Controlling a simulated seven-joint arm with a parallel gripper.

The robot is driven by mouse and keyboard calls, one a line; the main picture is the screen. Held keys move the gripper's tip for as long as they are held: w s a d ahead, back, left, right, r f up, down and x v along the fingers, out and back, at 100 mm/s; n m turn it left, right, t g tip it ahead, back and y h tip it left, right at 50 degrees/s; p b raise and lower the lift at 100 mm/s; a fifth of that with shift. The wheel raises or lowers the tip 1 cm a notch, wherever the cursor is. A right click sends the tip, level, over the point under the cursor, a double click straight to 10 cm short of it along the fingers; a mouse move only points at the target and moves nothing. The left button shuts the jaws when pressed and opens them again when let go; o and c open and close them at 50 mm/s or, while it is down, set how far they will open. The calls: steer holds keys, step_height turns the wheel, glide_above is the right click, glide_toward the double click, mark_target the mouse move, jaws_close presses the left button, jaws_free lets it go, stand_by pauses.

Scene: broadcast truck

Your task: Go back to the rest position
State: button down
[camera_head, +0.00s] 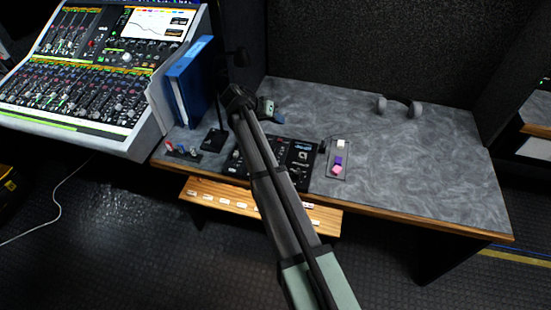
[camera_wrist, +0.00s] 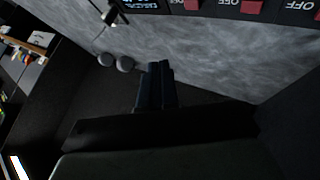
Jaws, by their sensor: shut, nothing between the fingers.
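My gripper (camera_wrist: 160,66) shows in the wrist view as two dark fingers side by side, closed together with nothing between them. Its fingertips are seen against the grey desktop (camera_wrist: 220,60). In the head view my arm reaches from the bottom edge up over the desk (camera_head: 440,160) and bends near the blue binder. The wrist end shows small beyond that bend, above the back left part of the desktop, and the fingers are hard to make out there.
A mixing console (camera_head: 95,70) and blue binder (camera_head: 190,82) stand left. A black control panel (camera_head: 298,160) lies partly behind my arm, beside a small tray with pink and purple blocks (camera_head: 337,168). Headphones (camera_head: 400,108) lie farther back. The desktop's right side is clear.

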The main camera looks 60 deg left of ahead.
stand_by(0.3)
